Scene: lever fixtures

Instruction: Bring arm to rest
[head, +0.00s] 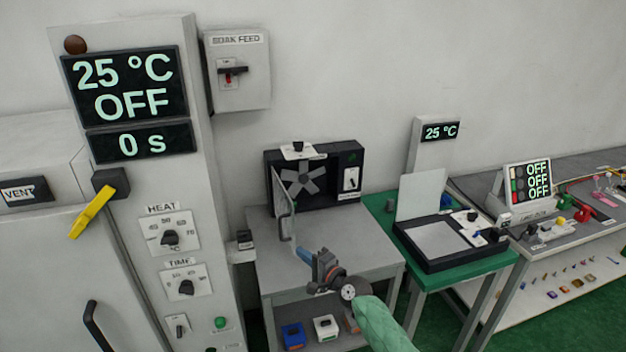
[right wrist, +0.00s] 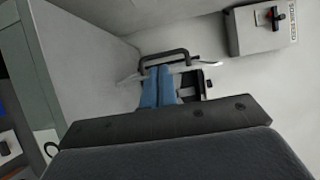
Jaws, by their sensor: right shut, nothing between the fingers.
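My right arm, in a green sleeve (head: 382,322), comes up from the bottom of the head view. Its gripper (head: 304,256) is over the front left of the grey bench, with its blue-grey fingers shut and empty. In the right wrist view the shut blue fingers (right wrist: 161,84) point toward a dark bar handle (right wrist: 165,55). The bar passes just beyond the fingertips; I cannot tell whether they touch it. My left gripper is not in view.
A black fan box (head: 345,165) with an upright handled panel (head: 284,215) stands on the grey bench (head: 350,240). The tall control column (head: 200,130) and yellow lever (head: 92,212) are left. A green bench (head: 380,208) stands right. The soak feed box (head: 238,70) hangs above.

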